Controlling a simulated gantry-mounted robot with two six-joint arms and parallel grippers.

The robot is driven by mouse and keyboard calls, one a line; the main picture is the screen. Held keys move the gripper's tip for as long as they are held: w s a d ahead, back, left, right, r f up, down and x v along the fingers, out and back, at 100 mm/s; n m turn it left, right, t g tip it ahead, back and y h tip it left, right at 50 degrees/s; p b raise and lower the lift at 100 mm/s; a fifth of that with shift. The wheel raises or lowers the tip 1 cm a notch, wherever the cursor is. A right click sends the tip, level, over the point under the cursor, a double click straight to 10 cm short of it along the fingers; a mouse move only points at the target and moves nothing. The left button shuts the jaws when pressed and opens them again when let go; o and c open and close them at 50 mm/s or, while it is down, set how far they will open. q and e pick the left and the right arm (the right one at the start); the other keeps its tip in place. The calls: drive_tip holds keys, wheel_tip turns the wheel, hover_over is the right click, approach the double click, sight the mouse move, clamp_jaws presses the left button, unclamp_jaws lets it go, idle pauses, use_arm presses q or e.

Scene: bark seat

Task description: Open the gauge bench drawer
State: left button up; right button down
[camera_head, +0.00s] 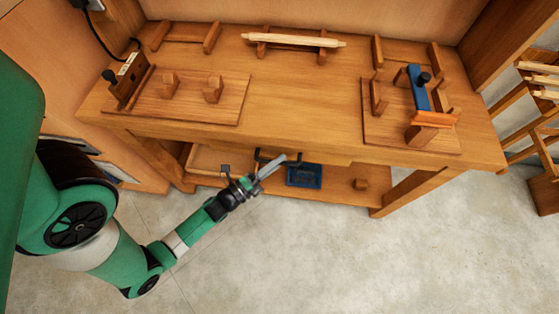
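The wooden gauge bench (300,100) stands across the middle of the view, with its front edge towards me. A drawer front (320,158) shows as a thin wooden strip under the middle of that edge. A dark bar handle (296,163) appears in front of it, partly covered by my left gripper. My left gripper (273,165) reaches in from the lower left, and its grey fingers overlap the handle in the view. I cannot tell whether they touch it or how far apart they are. My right gripper is not in view.
Wooden fixtures and a pale rod (293,40) are on the bench top. A wooden rack (540,100) stands at the right. The floor in front is clear.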

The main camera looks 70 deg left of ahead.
use_arm(q)
drive_tip(key=shift+w, duration=0.1)
clamp_jaws()
idle(1.0)
